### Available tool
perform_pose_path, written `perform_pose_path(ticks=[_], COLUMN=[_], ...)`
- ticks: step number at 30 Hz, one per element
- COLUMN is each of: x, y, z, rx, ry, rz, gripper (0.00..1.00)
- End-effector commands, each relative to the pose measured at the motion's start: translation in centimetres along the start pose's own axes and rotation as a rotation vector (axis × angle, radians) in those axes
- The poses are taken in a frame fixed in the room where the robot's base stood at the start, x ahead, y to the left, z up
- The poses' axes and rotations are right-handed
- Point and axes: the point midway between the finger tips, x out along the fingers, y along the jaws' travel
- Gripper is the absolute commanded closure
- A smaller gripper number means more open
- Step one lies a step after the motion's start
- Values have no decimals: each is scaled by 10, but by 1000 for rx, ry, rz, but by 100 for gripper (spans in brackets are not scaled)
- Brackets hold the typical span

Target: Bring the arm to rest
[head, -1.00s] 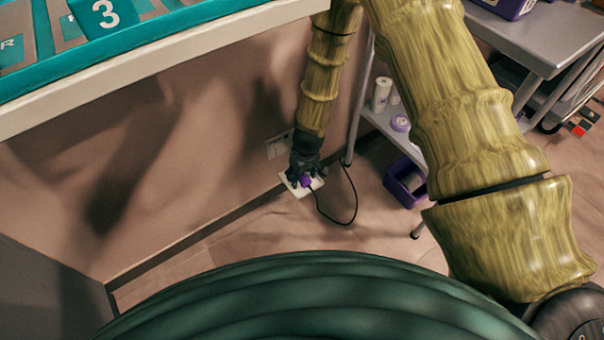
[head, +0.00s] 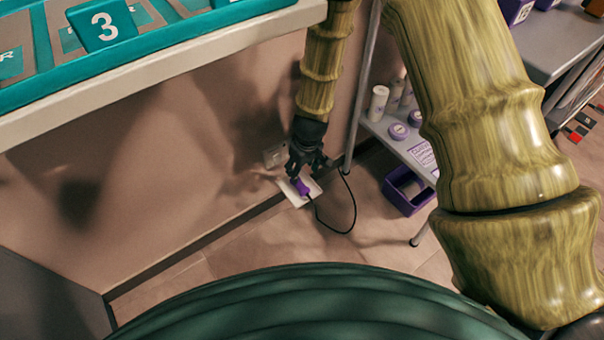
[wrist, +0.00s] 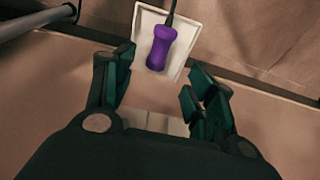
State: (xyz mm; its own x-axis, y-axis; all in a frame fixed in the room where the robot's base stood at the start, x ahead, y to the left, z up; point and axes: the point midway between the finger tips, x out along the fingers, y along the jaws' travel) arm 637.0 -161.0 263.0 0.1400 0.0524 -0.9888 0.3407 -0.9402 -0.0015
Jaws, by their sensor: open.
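My gripper (head: 303,163) hangs low beside the wall in the head view, just above a purple plug (head: 302,188). The plug lies on or in a white plate (head: 290,193) near the floor, and a black cable runs from it. In the wrist view my gripper (wrist: 160,90) has its two dark green fingers spread apart with nothing between them. The purple plug (wrist: 161,48) and the white plate (wrist: 180,70) show beyond the fingertips, apart from them.
A white-edged counter (head: 160,75) with teal trays stands at upper left. A grey trolley (head: 555,45) stands at right, with white rolls (head: 377,103) on its lower shelf. A purple bin (head: 405,190) sits below. A wall socket (head: 275,154) is beside my gripper.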

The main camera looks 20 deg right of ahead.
Motion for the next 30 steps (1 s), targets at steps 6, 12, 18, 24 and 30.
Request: perform_pose_path(ticks=[6, 12, 18, 24, 30], x=[-17, -22, -18, 9, 33], y=[0, 0, 0, 3, -4], z=[0, 0, 8, 76, 176], rx=[-2, 0, 6, 69, 166], ry=[0, 0, -8, -64, -112], rz=[1, 0, 4, 44, 79], gripper=[44, 44, 44, 44, 44])
